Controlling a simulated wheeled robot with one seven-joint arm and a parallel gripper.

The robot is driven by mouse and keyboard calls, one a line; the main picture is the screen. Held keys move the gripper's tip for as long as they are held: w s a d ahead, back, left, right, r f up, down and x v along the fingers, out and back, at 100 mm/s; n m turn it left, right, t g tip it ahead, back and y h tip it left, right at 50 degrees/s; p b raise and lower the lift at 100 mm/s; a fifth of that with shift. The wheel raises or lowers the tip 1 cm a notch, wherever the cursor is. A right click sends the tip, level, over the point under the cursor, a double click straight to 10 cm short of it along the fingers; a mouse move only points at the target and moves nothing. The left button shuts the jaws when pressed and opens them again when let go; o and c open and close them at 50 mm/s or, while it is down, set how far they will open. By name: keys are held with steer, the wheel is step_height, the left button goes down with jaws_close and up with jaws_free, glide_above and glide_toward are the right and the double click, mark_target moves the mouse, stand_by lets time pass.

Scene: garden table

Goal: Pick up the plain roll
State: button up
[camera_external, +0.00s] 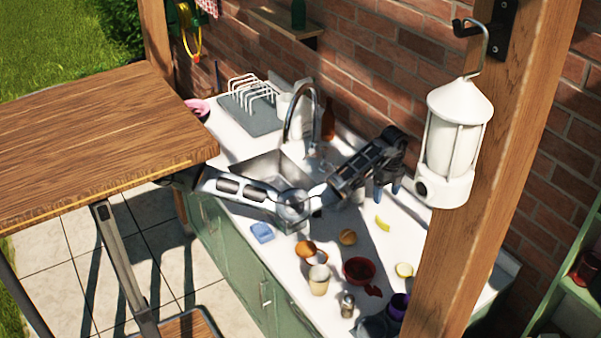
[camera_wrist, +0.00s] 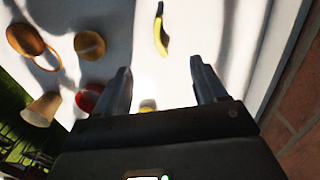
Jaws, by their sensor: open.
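One is light brown (camera_external: 348,237), also in the wrist view (camera_wrist: 90,45). My gripper (camera_external: 387,188) is above the counter, beyond the rolls towards the brick wall. In the wrist view my gripper (camera_wrist: 159,70) is open, with nothing between its fingers; both rolls lie left of them.
A yellow banana (camera_external: 382,224), a red bowl (camera_external: 359,270), a beige cup (camera_external: 318,284), a blue cloth-like item (camera_external: 262,232) and a metal shaker (camera_external: 347,305) stand around the rolls. The sink and tap (camera_external: 300,110) lie behind. A wooden post with a lantern (camera_external: 455,145) rises at right.

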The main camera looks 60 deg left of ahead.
steer(key=shift+o, duration=1.4)
step_height(320, 180, up, 18)
steer(key=w+a+f+t+y+p, duration=0.1)
steer(key=w+a+t+p, duration=0.1)
steer(key=a, duration=0.5)
steer(key=m+t+h+p, duration=0.2)
steer(key=m+t+p, duration=0.4)
steer(key=m+t, duration=0.9)
glide_above(343, 235)
steer(key=s, duration=0.6)
steer(key=m+g, duration=0.4)
steer(key=f, duration=2.6)
steer(key=shift+w+a+f, duration=0.2)
steer(key=shift+w+f, duration=0.4)
steer(key=shift+f, duration=0.1)
steer(key=x, duration=0.7)
steer(key=shift+w, duration=0.3)
